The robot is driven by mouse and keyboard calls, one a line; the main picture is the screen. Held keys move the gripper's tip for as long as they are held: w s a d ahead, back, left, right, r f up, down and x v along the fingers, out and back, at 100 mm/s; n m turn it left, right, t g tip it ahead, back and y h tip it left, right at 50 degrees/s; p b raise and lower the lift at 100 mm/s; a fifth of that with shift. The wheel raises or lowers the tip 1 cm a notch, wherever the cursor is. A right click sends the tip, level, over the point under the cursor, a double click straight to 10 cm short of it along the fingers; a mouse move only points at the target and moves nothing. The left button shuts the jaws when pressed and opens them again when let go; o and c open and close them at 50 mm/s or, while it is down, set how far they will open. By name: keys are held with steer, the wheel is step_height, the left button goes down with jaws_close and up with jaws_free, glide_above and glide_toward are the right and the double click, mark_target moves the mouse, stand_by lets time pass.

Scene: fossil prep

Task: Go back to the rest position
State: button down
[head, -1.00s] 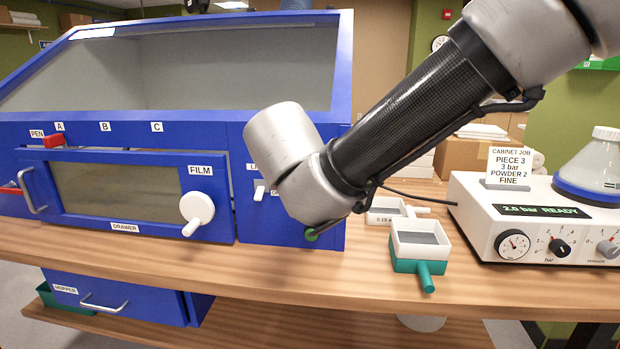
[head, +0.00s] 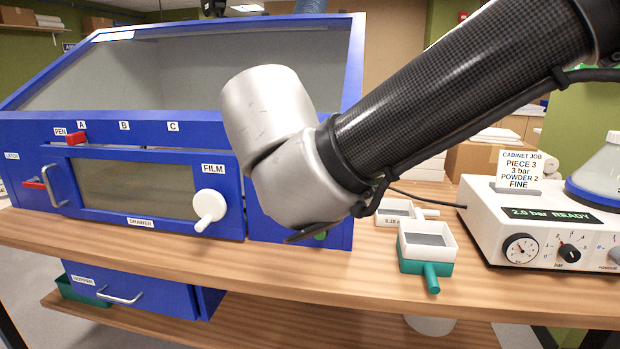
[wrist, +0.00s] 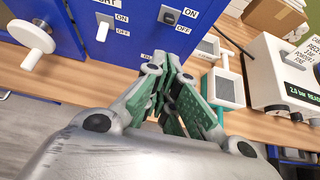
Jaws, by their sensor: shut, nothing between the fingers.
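My gripper (wrist: 174,80) shows in the wrist view with its green-padded fingers together and nothing between them. It is over the bench front, close before the blue cabinet's switch panel (wrist: 140,32). In the head view my arm's wrist hides that panel and most of the gripper. The blue cabinet (head: 190,136) stands at the left with its drawer, a film knob (head: 209,208) and a red pen slider (head: 76,138).
Right of my arm, a white and green sieve (head: 427,246) and a second white sieve (head: 393,219) sit on the wooden bench (head: 390,285). Further right is a white powder unit (head: 540,230) with a job card (head: 519,170). Below is a blue hopper drawer (head: 130,285).

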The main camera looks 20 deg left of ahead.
stand_by(0.3)
steer(key=d+f+m+g+h, duration=0.3)
steer(key=d+f+m, duration=0.3)
steer(key=d+m, duration=0.3)
steer(key=w+d+f+m+g+h, duration=0.15)
steer(key=d+m+g, duration=0.35)
steer(key=d+m, duration=1.4)
steer(key=s+d+m, duration=0.2)
steer(key=d+m, duration=0.1)
steer(key=d, duration=0.7)
steer(key=s+d+r+m+y, duration=0.1)
steer(key=s+d+m, duration=0.2)
steer(key=d, duration=0.7)
steer(key=s+d+r+m+t+y, duration=0.1)
steer(key=s+d+m, duration=0.2)
steer(key=d, duration=0.7)
steer(key=shift+d+r+m, duration=0.15)
steer(key=shift+m, duration=0.65)
